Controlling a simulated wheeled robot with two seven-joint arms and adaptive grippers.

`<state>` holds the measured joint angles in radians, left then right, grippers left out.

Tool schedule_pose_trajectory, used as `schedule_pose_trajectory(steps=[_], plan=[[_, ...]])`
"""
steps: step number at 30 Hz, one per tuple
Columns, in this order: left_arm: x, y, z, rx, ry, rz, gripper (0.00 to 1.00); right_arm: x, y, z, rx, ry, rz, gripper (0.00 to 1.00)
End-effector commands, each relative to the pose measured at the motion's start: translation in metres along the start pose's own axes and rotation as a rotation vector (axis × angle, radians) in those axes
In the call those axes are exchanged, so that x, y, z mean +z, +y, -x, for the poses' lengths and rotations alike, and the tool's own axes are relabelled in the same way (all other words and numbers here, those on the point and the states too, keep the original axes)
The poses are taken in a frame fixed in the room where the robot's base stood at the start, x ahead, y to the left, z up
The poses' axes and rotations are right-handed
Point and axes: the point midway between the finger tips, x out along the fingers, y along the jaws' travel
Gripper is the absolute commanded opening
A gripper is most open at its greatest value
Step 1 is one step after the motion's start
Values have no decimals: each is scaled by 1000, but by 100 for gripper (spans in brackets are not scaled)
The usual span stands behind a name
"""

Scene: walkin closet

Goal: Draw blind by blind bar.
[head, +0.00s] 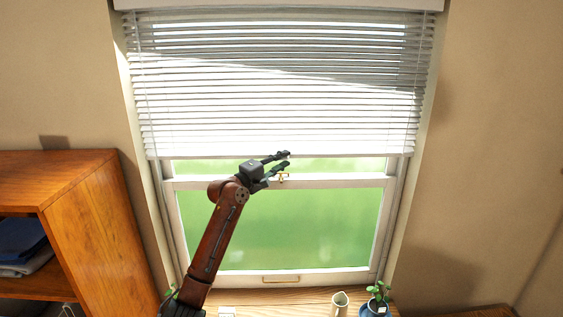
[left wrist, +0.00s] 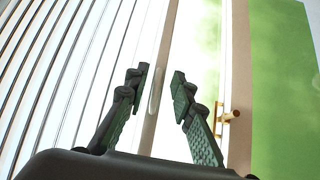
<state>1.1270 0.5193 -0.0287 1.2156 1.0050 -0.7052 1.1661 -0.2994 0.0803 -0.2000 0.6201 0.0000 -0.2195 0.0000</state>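The white slatted blind (head: 280,85) hangs over the upper part of the window, and its bottom bar (head: 350,155) ends just above the window's middle rail. My left gripper (head: 284,160) is in front of the window at the bar's height, near its middle. In the left wrist view the fingers (left wrist: 162,85) stand apart with a gap between them. The blind's slats (left wrist: 60,60) are to the left, and the pale bar edge (left wrist: 158,75) shows in the gap between the fingertips. I cannot tell whether either finger touches it. My right gripper is not in view.
A brass window latch (head: 283,177) sits on the middle rail just below my left gripper. A wooden cabinet (head: 95,230) stands at left. A white jug (head: 339,303) and a potted plant (head: 377,298) stand on the sill below.

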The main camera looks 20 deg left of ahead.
Motion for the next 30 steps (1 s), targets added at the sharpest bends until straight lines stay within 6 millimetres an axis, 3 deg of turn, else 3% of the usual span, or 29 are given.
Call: schedule_pose_trajectory(steps=[8,21,30], plan=[[-2,-1,22,0,1,-1,23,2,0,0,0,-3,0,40],[-1,-1,104,-1,1,-2,23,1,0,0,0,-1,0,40],[-1,0,121,0,1,0,23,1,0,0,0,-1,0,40]])
